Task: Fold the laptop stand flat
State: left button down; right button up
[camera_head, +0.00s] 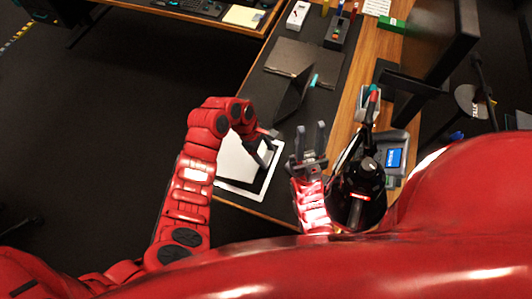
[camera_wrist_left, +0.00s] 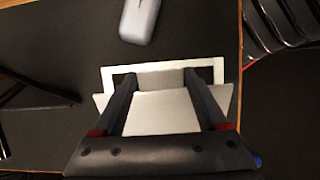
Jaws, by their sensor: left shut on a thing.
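The laptop stand is a pale silver-white plate (camera_head: 236,160) tilted above a white rectangular frame (camera_head: 262,183), near the desk's front edge. In the left wrist view the plate (camera_wrist_left: 160,112) and the frame (camera_wrist_left: 148,67) show between and behind the fingers. My left gripper (camera_head: 264,150) reaches down onto the stand from above and is shut on it; in the left wrist view its two fingers (camera_wrist_left: 156,76) lie either side of the plate. The exact contact is hard to see. My right gripper (camera_head: 310,132) is open and empty, right of the stand.
A dark tilted panel (camera_head: 293,98) stands on the black mat beyond the stand. A grey rounded object (camera_wrist_left: 140,18) lies near the stand. A desk phone (camera_head: 393,156) and a monitor (camera_head: 440,60) are at the right. Floor lies left of the desk edge.

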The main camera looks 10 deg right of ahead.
pick_arm(q)
jog(key=x, duration=0.6)
jog(key=b+x, duration=0.1)
jog(key=x, duration=0.2)
jog(key=shift+w+a+f, duration=0.1)
jog(key=shift+w+a, duration=0.1)
jog(key=shift+a, duration=0.15)
jog(key=shift+c, duration=0.9)
grip_release()
jog(key=shift+d, duration=0.1)
jog(key=shift+o, duration=0.9)
jog(key=shift+d, duration=0.1)
